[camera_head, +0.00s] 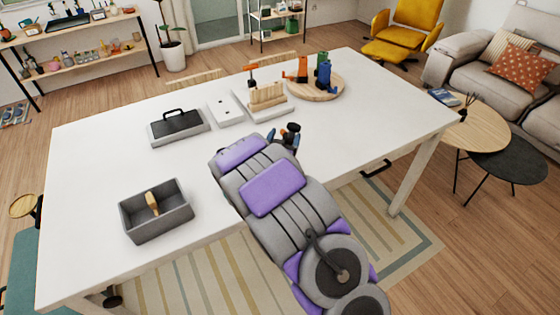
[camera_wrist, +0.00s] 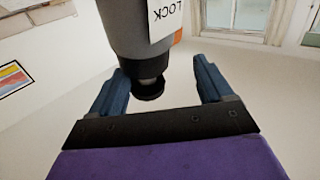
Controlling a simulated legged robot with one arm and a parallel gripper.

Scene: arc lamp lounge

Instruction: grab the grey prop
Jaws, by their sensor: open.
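The grey prop (camera_wrist: 138,28) fills the upper middle of the wrist view. It is a grey cylinder with a narrower neck, a black rounded end, an orange patch and a white tag with upside-down lettering that reads LOCK. My gripper (camera_wrist: 162,72) has its blue fingers spread apart. The black end shows between them, nearer the left finger; I cannot tell whether they touch. In the head view my gripper (camera_head: 285,137) is over the middle of the white table, mostly hidden by my arm. A small dark round piece shows beside its fingers.
On the white table (camera_head: 340,130) stand a grey open box (camera_head: 157,226), a grey block with a black handle (camera_head: 178,128), a pale slab with holes (camera_head: 225,111), a wooden rack (camera_head: 267,95) and a round board (camera_head: 328,92) with several coloured items. The table's left and right parts have clear room.

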